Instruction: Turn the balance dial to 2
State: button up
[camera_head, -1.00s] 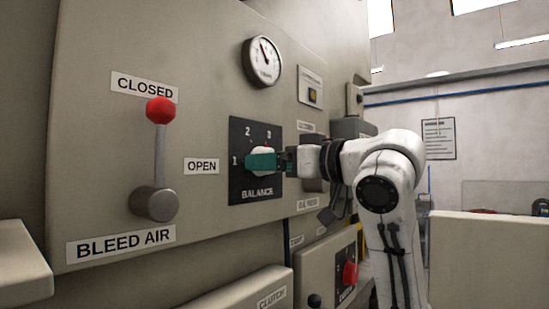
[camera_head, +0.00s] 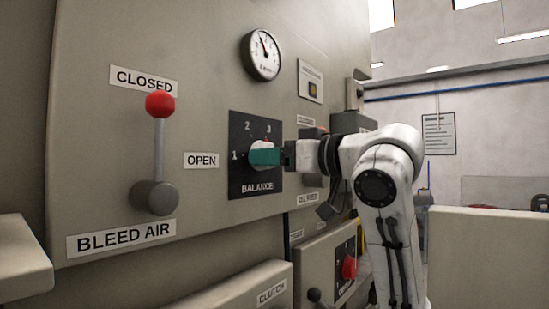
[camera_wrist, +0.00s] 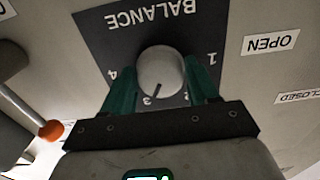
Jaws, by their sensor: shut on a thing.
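The balance dial is a round pale knob (camera_wrist: 160,68) on a dark plate (camera_head: 240,188) marked BALANCE with numbers 1 to 4. In the wrist view the plate is upside down, and the knob's dark pointer line lies close to the 3, on the side toward the 2. In the head view the knob (camera_head: 263,146) is mostly hidden by my gripper (camera_head: 265,157). My gripper, with green fingers, reaches in from the right. In the wrist view my gripper (camera_wrist: 161,76) has one finger on each side of the knob and is shut on it.
A bleed air lever (camera_head: 159,145) with a red ball stands upright at left, its ball by the CLOSED label. A round gauge (camera_head: 261,54) sits above the dial. Below right is a box with a red knob (camera_head: 349,267).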

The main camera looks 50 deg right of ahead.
jog(key=n+b, duration=0.5)
jog(key=n, duration=0.6)
jog(key=shift+d+n, duration=0.1)
jog(key=shift+n, duration=0.3)
dwell(0.4)
jog(key=o, duration=1)
jog(key=shift+o, duration=0.2)
jog(key=s+b, duration=0.3)
jog(key=s, duration=0.7)
jog(key=shift+s+d, duration=0.2)
jog(key=shift+s, duration=0.2)
